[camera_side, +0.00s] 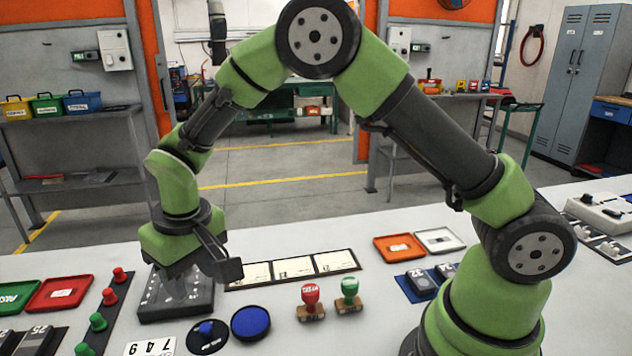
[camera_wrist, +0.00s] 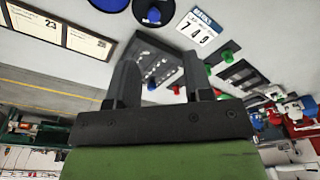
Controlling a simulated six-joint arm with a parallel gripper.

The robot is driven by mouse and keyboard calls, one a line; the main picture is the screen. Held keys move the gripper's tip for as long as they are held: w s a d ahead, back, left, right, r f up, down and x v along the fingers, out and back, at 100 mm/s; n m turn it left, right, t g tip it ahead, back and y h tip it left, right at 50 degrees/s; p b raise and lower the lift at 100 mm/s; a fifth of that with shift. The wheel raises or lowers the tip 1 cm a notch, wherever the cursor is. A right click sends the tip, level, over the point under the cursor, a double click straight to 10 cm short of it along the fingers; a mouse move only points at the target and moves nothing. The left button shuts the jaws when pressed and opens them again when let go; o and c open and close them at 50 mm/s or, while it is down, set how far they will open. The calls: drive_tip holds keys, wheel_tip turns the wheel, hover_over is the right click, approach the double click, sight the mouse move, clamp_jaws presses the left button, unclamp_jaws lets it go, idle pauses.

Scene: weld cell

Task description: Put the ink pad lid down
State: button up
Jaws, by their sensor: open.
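A round black lid with a blue knob (camera_side: 207,335) appears to be the ink pad lid. It lies flat on the table beside a round blue ink pad (camera_side: 250,323), which is uncovered. In the wrist view the lid (camera_wrist: 155,12) and the pad (camera_wrist: 110,3) are at the top edge, partly cut off. My gripper (camera_side: 200,275) is over the dark slotted block (camera_side: 175,310), behind the lid and pad in the side view. It is open, and its two fingers (camera_wrist: 158,62) hold nothing. I cannot tell exactly how high the fingertips are above the block.
A red-handled stamp (camera_side: 310,302) and a green-handled stamp (camera_side: 348,296) stand right of the pad. A row of red and green knobs (camera_side: 97,322) is on the left. A number card (camera_side: 150,346) lies in front. White cards (camera_side: 292,268) lie behind. Bare table shows right of the stamps.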

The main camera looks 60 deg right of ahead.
drive_tip(key=s+d+r+m+t+y, duration=0.1)
drive_tip(key=s+d+r+m+t, duration=0.1)
drive_tip(key=s+d+r, duration=0.5)
drive_tip(key=s+d+r+m+t+y, duration=0.1)
drive_tip(key=s+d+r+t, duration=0.1)
drive_tip(key=s+r, duration=0.65)
drive_tip(key=s+d+r+m+t, duration=0.1)
drive_tip(key=s+r, duration=0.1)
drive_tip(key=s, duration=0.3)
drive_tip(key=shift+s+r+t, duration=0.35)
drive_tip(key=shift+s+t, duration=0.05)
